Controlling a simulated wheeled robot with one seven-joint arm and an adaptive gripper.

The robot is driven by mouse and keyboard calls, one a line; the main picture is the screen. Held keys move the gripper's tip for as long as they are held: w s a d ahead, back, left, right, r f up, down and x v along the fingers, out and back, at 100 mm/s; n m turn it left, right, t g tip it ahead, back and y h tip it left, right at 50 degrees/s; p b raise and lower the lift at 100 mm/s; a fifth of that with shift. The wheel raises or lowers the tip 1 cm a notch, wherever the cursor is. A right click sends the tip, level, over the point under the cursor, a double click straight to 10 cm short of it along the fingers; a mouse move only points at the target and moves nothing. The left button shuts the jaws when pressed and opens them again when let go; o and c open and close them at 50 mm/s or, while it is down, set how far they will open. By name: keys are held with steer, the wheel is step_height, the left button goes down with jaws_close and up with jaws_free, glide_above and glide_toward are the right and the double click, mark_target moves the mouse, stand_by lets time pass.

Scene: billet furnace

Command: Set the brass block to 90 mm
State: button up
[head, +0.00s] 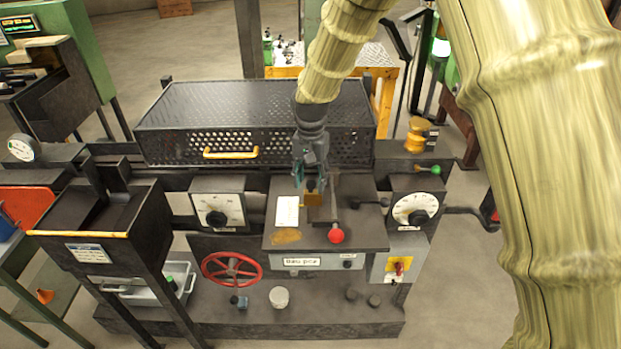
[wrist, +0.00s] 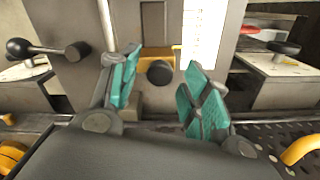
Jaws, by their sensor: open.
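The brass block (head: 313,198) sits on the dark sloped plate at the middle of the machine, just right of a white card (head: 287,211). In the wrist view a yellow brass edge (wrist: 176,53) shows behind a round black knob (wrist: 160,72). My gripper (head: 311,181) is above and partly in front of the block. In the wrist view my gripper (wrist: 162,78) has its two teal fingers apart, one on each side of the knob, with nothing held between them. I cannot tell whether a finger touches the knob. I cannot read a scale setting.
A red-knobbed lever (head: 336,235) stands close to the right of the block. Dials flank the plate at left (head: 218,208) and right (head: 414,208). A perforated guard (head: 255,120) with a yellow handle lies behind. A red handwheel (head: 231,269) is at lower left.

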mark_target(311, 183)
step_height(311, 183, up, 12)
stand_by(0.6)
